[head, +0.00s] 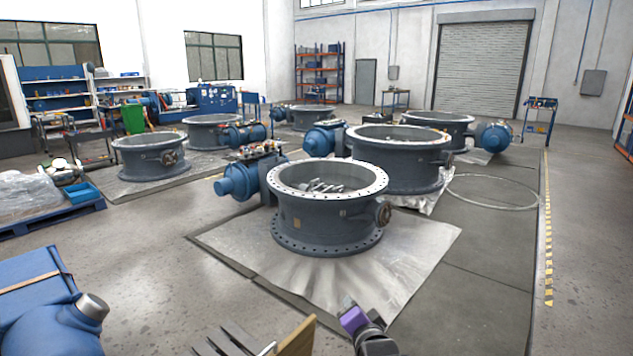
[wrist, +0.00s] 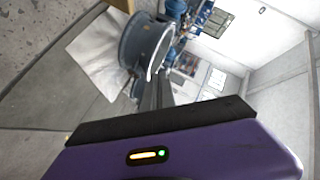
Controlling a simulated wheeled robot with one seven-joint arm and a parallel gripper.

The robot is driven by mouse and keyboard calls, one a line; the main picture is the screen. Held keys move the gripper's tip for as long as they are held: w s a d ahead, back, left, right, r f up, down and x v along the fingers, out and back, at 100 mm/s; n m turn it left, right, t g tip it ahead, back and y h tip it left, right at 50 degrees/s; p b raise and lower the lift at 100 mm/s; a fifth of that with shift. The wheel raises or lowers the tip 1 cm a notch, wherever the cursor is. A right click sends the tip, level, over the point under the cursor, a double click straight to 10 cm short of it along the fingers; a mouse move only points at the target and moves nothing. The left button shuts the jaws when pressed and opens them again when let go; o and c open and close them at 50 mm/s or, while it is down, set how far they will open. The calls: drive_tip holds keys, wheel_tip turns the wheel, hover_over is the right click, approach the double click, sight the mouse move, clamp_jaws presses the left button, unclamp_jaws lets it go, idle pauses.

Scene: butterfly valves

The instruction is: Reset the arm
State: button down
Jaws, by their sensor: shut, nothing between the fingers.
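My gripper (head: 351,314) shows at the bottom of the head view, right of centre, with its purple body raised in front of the floor. In the wrist view the purple housing fills the bottom, and the dark fingers (wrist: 157,92) are together with nothing between them. The nearest butterfly valve (head: 325,215) is a large grey flanged ring on a silvery sheet (head: 415,235), beyond my gripper and apart from it. This valve also shows tilted at the top of the wrist view (wrist: 135,45). Most of my arm is out of view.
More valves stand behind, including a large one (head: 400,175) and one at left (head: 150,165). A blue object with a silver cap (head: 92,307), grey prongs (head: 232,340) and a wooden board (head: 297,338) are near the bottom edge. Floor (head: 480,290) at right is clear.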

drive_tip(key=s+d+f+n+t, duration=0.15)
drive_tip(key=s+d+n, duration=0.25)
drive_tip(key=s, duration=0.8)
drive_tip(key=s+d+f+n+t, duration=0.1)
drive_tip(key=s+d+n+t, duration=0.2)
drive_tip(key=s, duration=0.9)
drive_tip(key=s+d+r+n+g+h, duration=0.1)
drive_tip(key=s+d+g, duration=0.1)
drive_tip(key=s, duration=1.4)
drive_tip(key=s+d+r+n+g+h, duration=0.1)
drive_tip(key=s+d+r+g, duration=0.1)
drive_tip(key=s, duration=1.5)
drive_tip(key=shift+d, duration=0.5)
drive_tip(key=shift+s, duration=0.1)
